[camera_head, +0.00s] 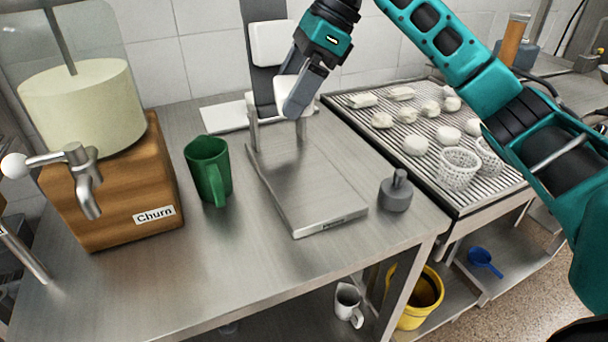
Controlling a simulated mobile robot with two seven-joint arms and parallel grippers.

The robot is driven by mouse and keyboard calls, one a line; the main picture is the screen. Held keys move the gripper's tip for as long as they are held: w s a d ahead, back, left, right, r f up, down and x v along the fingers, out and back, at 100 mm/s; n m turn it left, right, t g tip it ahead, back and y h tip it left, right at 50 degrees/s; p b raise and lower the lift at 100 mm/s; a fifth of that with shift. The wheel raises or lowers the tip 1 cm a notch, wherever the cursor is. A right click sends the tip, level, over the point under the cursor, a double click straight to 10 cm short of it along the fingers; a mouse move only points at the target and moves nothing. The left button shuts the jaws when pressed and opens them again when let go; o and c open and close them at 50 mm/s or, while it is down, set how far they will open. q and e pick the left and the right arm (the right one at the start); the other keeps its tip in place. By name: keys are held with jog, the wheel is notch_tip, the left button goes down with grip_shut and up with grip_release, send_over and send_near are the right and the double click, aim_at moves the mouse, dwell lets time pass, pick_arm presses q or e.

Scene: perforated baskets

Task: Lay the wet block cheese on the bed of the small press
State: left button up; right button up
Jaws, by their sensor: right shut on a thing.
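My right gripper (300,98) reaches in from the top and is shut on a white block, the cheese (288,86), partly hidden behind the fingers. The small press seems to be the flat metal bed (310,185) with a labelled front edge, short posts at its back and a dark upright (264,85) behind. The cheese is at the back end of the bed, in front of the upright; I cannot tell whether it touches the bed. Another white block (272,43) sits higher on the upright. My left gripper is not in view.
A green mug (208,170) stands left of the bed and a grey knobbed weight (396,192) right of it. A wooden churn (120,195) with a tap fills the left. A slatted drain table (390,145) with white pieces and perforated baskets (458,170) is on the right.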

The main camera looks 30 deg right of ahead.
aim_at(293, 76)
jog(key=r+m, duration=0.1)
jog(key=w+d+m+t+h, duration=0.1)
jog(key=m, duration=0.1)
jog(key=d+r+m+t, duration=0.1)
jog(key=shift+w+d+r+m, duration=0.1)
jog(key=shift+w+r+m, duration=0.25)
jog(key=shift+w+m, duration=0.05)
jog(key=shift+w+d+r+m+t+h, duration=0.2)
jog(key=shift+w+d+m+t+h, duration=0.15)
jog(key=shift+m, duration=0.25)
notch_tip(293, 76, down, 15)
jog(key=shift+s+d+r+b, duration=0.1)
jog(key=shift+b, duration=1)
jog(key=shift+f, duration=0.5)
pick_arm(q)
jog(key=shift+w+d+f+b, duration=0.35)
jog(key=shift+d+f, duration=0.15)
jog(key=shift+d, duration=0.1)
pick_arm(e)
jog(key=shift+f, duration=2)
